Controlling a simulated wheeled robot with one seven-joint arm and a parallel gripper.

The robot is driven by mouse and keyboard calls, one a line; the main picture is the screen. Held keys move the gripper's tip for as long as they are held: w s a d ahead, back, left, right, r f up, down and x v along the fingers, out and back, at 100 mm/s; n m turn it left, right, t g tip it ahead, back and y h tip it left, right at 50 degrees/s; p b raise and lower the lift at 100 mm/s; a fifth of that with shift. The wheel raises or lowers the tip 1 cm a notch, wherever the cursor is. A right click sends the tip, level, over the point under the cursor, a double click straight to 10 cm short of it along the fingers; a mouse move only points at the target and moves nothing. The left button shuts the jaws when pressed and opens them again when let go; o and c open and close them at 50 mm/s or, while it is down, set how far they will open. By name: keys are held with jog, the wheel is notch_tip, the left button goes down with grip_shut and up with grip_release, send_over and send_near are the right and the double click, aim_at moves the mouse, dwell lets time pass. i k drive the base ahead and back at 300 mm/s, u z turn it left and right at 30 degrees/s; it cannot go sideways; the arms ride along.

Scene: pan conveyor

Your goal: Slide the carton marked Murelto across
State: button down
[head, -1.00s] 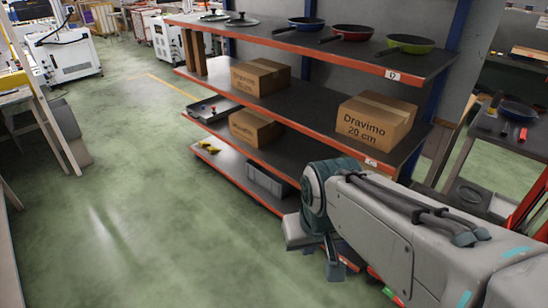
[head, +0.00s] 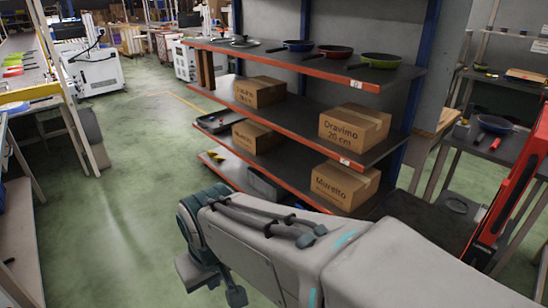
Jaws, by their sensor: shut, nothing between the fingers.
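A brown carton marked Murelto (head: 345,184) stands at the right end of the lower shelf (head: 290,178), below a Dravimo carton. Its label faces me, and my forearm runs in front of the shelf just below it. Another carton (head: 256,136), farther left on that shelf, has a small label that looks like Murelto too. A clear gap lies between the two. My gripper (head: 236,296) is low at the front, over the floor left of the shelves, apart from both cartons. It is shut and empty, partly hidden by my wrist.
Dravimo cartons (head: 354,127) (head: 259,92) stand on the shelf above. Pans (head: 335,51) sit on the top shelf. A dark tray (head: 222,121) is at the lower shelf's left end. A table (head: 484,152) with a blue pan stands right. The green floor (head: 110,215) at left is open.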

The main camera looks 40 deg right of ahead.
aim_at(346, 187)
jog(key=u, duration=0.15)
jog(key=i, duration=1.35)
jog(key=z, duration=0.6)
jog(key=i, duration=1.05)
jog(key=z, duration=1.4)
jog(key=i, duration=0.5)
jog(key=z, duration=0.5)
